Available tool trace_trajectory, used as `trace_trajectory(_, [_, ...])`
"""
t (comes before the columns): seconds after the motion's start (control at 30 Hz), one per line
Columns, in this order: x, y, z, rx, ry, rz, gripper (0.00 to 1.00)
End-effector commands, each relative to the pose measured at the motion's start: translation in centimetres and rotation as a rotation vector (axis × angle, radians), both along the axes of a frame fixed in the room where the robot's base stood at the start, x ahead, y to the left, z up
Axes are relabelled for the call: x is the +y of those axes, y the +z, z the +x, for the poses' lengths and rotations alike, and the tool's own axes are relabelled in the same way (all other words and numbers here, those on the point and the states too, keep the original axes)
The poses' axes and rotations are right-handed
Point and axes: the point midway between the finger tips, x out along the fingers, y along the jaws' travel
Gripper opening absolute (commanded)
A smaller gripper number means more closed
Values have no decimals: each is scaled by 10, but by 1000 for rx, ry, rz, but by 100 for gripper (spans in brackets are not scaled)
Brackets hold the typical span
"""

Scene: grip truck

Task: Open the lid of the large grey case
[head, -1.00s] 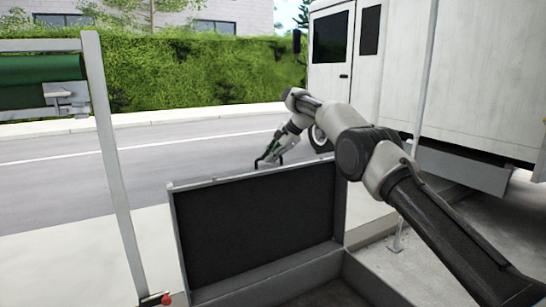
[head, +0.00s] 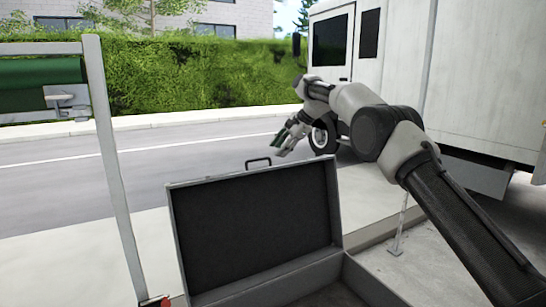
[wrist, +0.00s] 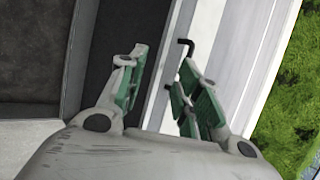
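The large grey case (head: 270,284) stands in front of me with its lid (head: 255,225) raised upright, the dark lining facing me. A black handle (head: 258,162) sticks up from the lid's top edge. My gripper (head: 282,140) is above and to the right of the handle, apart from it in the head view. In the wrist view my gripper (wrist: 160,95) has its green-padded fingers spread, with nothing between them. The handle's dark end (wrist: 186,45) shows near the right finger. The bottom of the case interior is partly out of view.
A white truck (head: 470,80) stands at the right. A grey metal frame post (head: 115,180) with a green roll (head: 40,70) is at the left. Pavement, a road (head: 130,170) and a hedge (head: 190,75) lie beyond the case.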

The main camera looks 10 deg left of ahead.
Motion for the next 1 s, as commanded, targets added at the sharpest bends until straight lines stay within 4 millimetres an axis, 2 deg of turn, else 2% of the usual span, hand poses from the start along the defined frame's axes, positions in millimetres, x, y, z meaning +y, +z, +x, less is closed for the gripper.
trace_trajectory(0.03, [-7,10,-2,-2,-1,1,34])
trace_trajectory(0.2, [-25,33,-7,0,-1,1,34])
trace_trajectory(0.33, [-32,43,-10,-1,-1,1,34])
trace_trajectory(0.5, [-34,46,-11,0,1,1,34])
trace_trajectory(0.77, [-34,45,-11,-11,14,-2,34])
trace_trajectory(0.9, [-36,45,-5,-107,104,-31,34])
trace_trajectory(0.93, [-39,36,-5,-126,137,-53,34])
trace_trajectory(1.0, [-48,2,-9,-140,207,-117,34])
